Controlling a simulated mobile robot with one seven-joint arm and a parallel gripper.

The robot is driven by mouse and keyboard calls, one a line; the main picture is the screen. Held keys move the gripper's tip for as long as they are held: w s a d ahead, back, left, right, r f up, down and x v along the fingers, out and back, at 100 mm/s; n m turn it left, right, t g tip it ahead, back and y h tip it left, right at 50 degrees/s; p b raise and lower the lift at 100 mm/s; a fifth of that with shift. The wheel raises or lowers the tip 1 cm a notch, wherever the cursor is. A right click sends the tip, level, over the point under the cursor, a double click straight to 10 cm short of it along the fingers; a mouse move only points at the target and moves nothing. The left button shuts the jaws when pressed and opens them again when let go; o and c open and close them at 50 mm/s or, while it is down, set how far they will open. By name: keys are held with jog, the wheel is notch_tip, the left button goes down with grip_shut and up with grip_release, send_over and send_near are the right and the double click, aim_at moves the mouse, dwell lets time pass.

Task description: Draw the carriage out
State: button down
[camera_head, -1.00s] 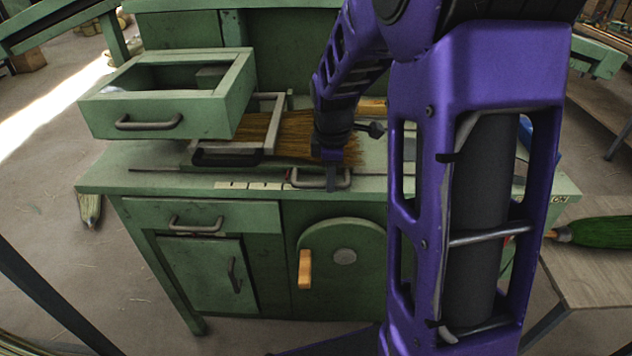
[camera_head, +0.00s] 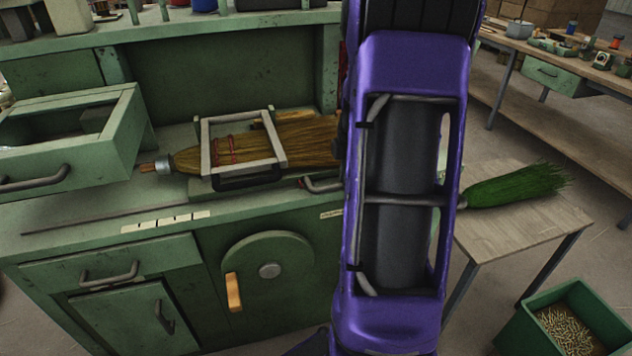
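The carriage looks to be the pale grey rectangular frame (camera_head: 205,155) with a dark pull handle (camera_head: 247,181) on its front, standing on the green bench top. A straw broom (camera_head: 310,138) lies on its side through the frame. Red cord (camera_head: 225,150) crosses its bristles inside the frame, and its metal collar (camera_head: 163,168) points left. My purple arm (camera_head: 405,180) stands upright in front, right of the carriage. My gripper does not show; the arm may hide it. A second, grey handle (camera_head: 322,186) sits right of the carriage, partly behind the arm.
An open green drawer (camera_head: 130,150) juts out at the left, close to the broom's collar end. Below the bench top are a drawer, a cupboard door and a round crank plate (camera_head: 268,270). A side table (camera_head: 525,220) holds a green broom (camera_head: 515,186). A green bin (camera_head: 565,330) stands at lower right.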

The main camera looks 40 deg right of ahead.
jog(key=shift+s+d, duration=0.3)
jog(key=shift+d, duration=0.5)
jog(key=shift+s+d, duration=0.3)
jog(key=shift+d, duration=0.55)
jog(key=shift+s+d, duration=0.3)
jog(key=shift+d, duration=0.6)
jog(key=c, duration=0.8)
grip_release()
jog(key=shift+c, duration=0.2)
jog(key=shift+o, duration=0.2)
jog(key=shift+r, duration=0.1)
jog(key=s+a+r+p, duration=0.1)
jog(key=s+r+p, duration=0.1)
jog(key=r, duration=1.5)
jog(key=shift+s, duration=0.5)
